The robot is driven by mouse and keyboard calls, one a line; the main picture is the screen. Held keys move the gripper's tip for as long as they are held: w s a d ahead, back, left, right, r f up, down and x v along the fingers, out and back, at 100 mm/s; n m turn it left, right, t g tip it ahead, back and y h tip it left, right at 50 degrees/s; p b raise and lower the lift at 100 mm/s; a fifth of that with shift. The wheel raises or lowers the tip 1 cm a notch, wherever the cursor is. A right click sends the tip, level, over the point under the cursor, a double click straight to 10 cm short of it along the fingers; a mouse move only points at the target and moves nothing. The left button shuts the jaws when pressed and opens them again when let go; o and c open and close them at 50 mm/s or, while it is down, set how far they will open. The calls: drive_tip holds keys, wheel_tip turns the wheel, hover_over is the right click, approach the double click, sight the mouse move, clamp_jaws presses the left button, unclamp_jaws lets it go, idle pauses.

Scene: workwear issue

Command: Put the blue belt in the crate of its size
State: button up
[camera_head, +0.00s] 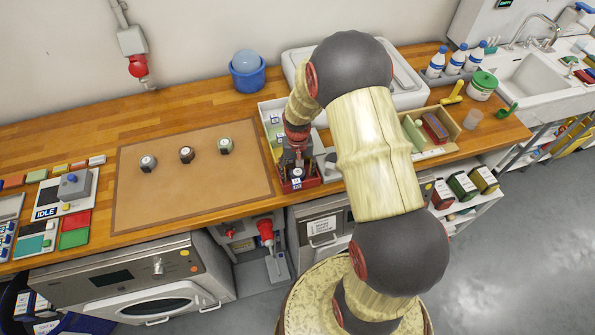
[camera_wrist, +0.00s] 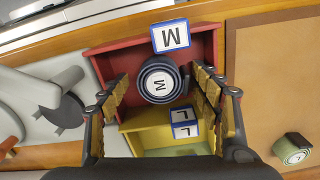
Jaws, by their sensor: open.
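The blue belt (camera_wrist: 160,80) is a dark blue roll with a white disc marked M. In the wrist view it is inside the red crate (camera_wrist: 112,65), whose white-and-blue label block (camera_wrist: 171,36) also reads M. My gripper (camera_wrist: 162,95) is open, with its fingers on either side of the belt; I cannot tell whether they touch it. In the head view my gripper (camera_head: 296,160) is low over the red crate (camera_head: 312,182) and partly hides the belt. A yellow crate (camera_wrist: 150,138) with an L label block (camera_wrist: 185,122) adjoins the red one.
Three other rolled belts (camera_head: 148,162) (camera_head: 187,154) (camera_head: 225,145) stand on the brown mat (camera_head: 190,195). A blue tub (camera_head: 247,75) is behind. A wooden box (camera_head: 450,120) stands right of my arm. The front of the mat is clear.

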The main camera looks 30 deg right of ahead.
wheel_tip(320, 180, up, 12)
wheel_tip(320, 180, up, 8)
drive_tip(key=t, duration=0.1)
hover_over(297, 171)
drive_tip(key=s+a, duration=0.1)
drive_tip(key=a, duration=0.2)
drive_tip(key=s+a+r+n+t, duration=0.2)
drive_tip(key=s+a+r, duration=0.3)
drive_tip(key=s+r, duration=0.3)
drive_tip(key=s+a+r+n+t, duration=0.2)
drive_tip(key=s+a+r, duration=0.4)
drive_tip(key=s+r, duration=0.3)
drive_tip(key=shift+s+n+t+p, duration=0.35)
drive_tip(key=shift+s+n, duration=0.15)
drive_tip(key=shift+s, duration=0.75)
drive_tip(key=shift+a, duration=0.1)
wheel_tip(297, 171, down, 10)
drive_tip(key=b, duration=1)
